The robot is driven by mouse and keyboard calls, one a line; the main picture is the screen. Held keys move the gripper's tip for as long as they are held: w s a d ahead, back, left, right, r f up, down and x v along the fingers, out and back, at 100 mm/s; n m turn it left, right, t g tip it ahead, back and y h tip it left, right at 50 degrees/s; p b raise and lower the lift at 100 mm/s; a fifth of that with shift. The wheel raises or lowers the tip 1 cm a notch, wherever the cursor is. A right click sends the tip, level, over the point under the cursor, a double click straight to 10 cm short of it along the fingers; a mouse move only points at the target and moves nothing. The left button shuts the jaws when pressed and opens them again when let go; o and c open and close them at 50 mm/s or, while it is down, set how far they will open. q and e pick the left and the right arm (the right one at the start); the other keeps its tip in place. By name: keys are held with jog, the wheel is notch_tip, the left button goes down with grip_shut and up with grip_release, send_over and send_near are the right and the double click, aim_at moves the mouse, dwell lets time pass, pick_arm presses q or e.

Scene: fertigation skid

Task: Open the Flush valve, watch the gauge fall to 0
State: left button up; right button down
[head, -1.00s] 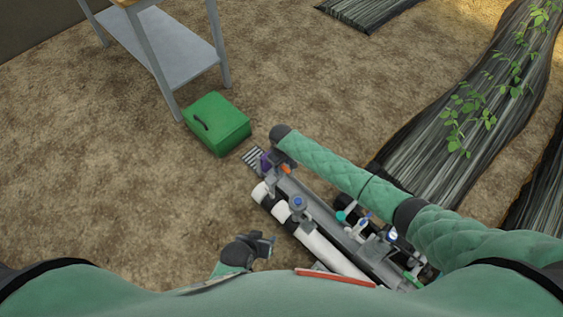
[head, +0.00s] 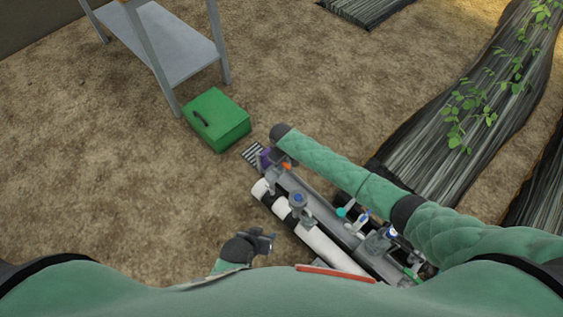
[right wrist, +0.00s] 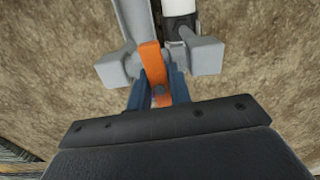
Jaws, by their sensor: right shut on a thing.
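The orange valve handle (right wrist: 153,72) shows in the right wrist view, in front of a grey valve body (right wrist: 193,56). My right gripper (right wrist: 155,92) is shut on this handle, its blue fingers on either side. In the head view only a little of the orange handle (head: 287,166) shows at the far end of the skid (head: 320,212), below my right wrist. No label can be read, so I cannot tell its name. I cannot pick out the gauge or its reading. My left gripper (head: 268,240) is apart from the skid, left of its white pipe; its jaw opening is unclear.
A green box (head: 217,120) stands on the ground beyond the skid. A table with a grey lower shelf (head: 172,45) is at the upper left. Covered plant rows (head: 450,110) lie at the right. Bare soil at the left is free.

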jog(key=n, duration=0.4)
jog(key=shift+p, duration=0.35)
jog(key=n, duration=0.4)
jog(key=shift+n, duration=0.3)
jog(key=n, duration=0.5)
jog(key=n+b, duration=0.1)
jog(key=n, duration=0.4)
jog(key=c, duration=1.2)
grip_release()
